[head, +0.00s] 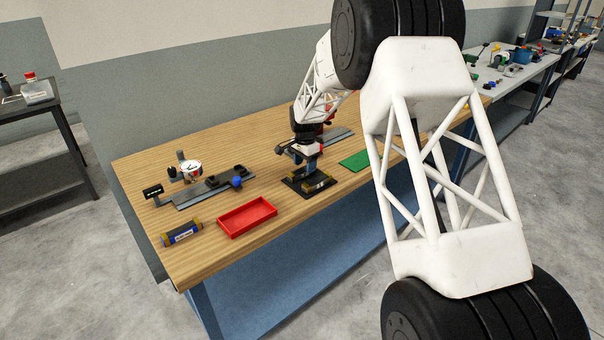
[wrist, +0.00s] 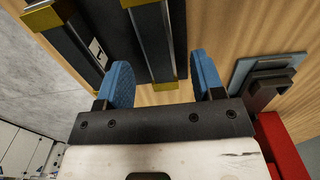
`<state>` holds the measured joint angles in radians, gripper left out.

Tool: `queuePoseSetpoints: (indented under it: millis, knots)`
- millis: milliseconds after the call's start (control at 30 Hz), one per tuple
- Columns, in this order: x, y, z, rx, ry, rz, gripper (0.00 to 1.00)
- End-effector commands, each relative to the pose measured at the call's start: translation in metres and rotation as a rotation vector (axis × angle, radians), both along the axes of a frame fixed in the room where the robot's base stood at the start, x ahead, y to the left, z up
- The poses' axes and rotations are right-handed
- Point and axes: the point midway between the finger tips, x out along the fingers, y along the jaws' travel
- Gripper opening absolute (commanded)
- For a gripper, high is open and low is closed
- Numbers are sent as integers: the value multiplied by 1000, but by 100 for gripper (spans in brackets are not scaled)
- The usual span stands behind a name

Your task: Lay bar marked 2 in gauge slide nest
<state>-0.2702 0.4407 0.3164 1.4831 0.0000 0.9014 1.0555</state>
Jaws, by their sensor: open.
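My gripper (head: 309,165) is open over the dark holder (head: 294,181) near the table's front edge. In the wrist view my gripper (wrist: 163,72) has its blue fingers apart, with a dark bar with yellow ends (wrist: 155,45) in line with the gap between them; I cannot tell whether the fingers reach down beside it. Left of it lies another dark piece with a white label (wrist: 98,52), whose mark I cannot read for sure. The gauge slide (head: 205,193) is a grey rail with a blue knob, at the table's left. No bar shows on it; its nest is too small to make out.
A red tray (head: 247,217) stands between the holder and a blue-labelled cylinder or box with yellow ends (head: 182,234). A white round pot (head: 192,170) is behind the slide. A green mat (head: 355,160) lies right of the gripper.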

Motion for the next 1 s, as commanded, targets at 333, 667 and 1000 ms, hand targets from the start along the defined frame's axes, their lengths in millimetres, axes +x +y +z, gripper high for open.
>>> queuePoseSetpoints:
  millis: [333,667,1000]
  knots:
    - [0,0,-23,1,-1,0,62]
    - [0,0,-23,0,0,0,62]
    - [0,0,-23,0,0,0,34]
